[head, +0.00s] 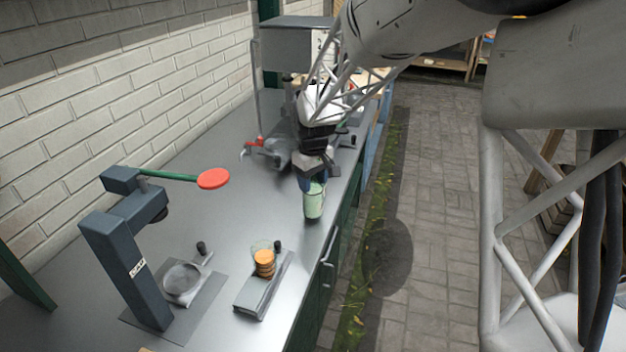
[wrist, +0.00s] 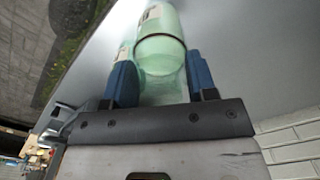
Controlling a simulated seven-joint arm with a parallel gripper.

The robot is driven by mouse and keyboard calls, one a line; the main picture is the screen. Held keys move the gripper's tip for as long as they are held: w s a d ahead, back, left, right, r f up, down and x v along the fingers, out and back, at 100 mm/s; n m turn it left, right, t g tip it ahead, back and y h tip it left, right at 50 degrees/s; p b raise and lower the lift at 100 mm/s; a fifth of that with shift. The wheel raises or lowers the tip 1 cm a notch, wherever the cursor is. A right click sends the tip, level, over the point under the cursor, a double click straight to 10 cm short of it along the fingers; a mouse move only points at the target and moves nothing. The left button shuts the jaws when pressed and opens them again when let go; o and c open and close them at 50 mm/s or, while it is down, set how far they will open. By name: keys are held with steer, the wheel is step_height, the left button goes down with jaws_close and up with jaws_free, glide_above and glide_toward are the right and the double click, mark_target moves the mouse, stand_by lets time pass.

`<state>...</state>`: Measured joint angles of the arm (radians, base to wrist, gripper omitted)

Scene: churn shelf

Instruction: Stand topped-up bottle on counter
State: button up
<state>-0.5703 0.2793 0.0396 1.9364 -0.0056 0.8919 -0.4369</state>
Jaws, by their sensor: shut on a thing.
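A pale green, see-through bottle (head: 314,203) is upright near the counter's front edge in the head view. My gripper (head: 313,181) is above it, with its blue fingers around the bottle's upper part. In the wrist view the bottle (wrist: 160,55) lies between the two blue fingers of my gripper (wrist: 163,82), which is shut on it. The grey metal counter (head: 215,230) is below. I cannot tell whether the bottle's base touches the counter.
A dark grey press-like stand (head: 125,265) with a red-ended green lever (head: 213,179) stands at the left front. A small tray (head: 262,290) holds a jar with orange discs (head: 264,262). A grey cabinet-like box (head: 290,45) stands at the back. Bare counter lies left of the bottle.

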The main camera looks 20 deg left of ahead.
steer(key=shift+f, duration=0.75)
stand_by(1.1)
steer(key=o, duration=1)
steer(key=shift+c, duration=0.4)
steer(key=shift+c, duration=0.5)
steer(key=shift+r, duration=4)
